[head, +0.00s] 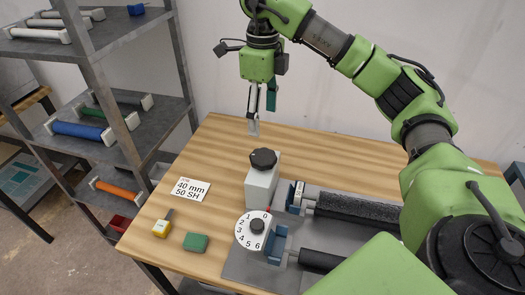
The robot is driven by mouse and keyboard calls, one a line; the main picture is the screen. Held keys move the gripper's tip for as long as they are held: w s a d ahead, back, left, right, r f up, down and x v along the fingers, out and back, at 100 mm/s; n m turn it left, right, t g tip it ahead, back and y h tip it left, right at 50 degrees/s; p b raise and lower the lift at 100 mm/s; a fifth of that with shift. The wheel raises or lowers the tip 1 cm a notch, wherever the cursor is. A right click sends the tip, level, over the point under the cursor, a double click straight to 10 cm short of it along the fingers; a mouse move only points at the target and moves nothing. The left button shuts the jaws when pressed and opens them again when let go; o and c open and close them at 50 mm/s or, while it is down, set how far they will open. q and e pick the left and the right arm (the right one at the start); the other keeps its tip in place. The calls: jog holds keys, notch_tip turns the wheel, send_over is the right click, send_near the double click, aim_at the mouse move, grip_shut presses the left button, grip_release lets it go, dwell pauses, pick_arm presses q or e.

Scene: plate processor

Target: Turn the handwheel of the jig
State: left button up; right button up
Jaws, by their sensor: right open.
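The jig is a grey base plate (235,268) on the wooden table, with blue brackets (278,244) and dark rollers. At its left end is a round white dial (242,240) numbered 0 to 6, with a black hub. A pale block (261,188) behind it carries a black lobed knob (263,158) on top. Which of the two is the handwheel is not certain. My right gripper (261,120) points down above the table behind the knob, open and empty, apart from both. My left gripper is not in view.
A white card (188,190) reads "40 mm 50 SH". A grey shelf rack (150,95) with coloured rollers stands left. The table's back left is clear.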

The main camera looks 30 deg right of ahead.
aim_at(263, 155)
notch_tip(263, 155, down, 13)
jog(key=shift+r+p, duration=0.15)
jog(key=shift+p, duration=0.25)
jog(key=shift+c, duration=0.5)
jog(key=c, duration=1)
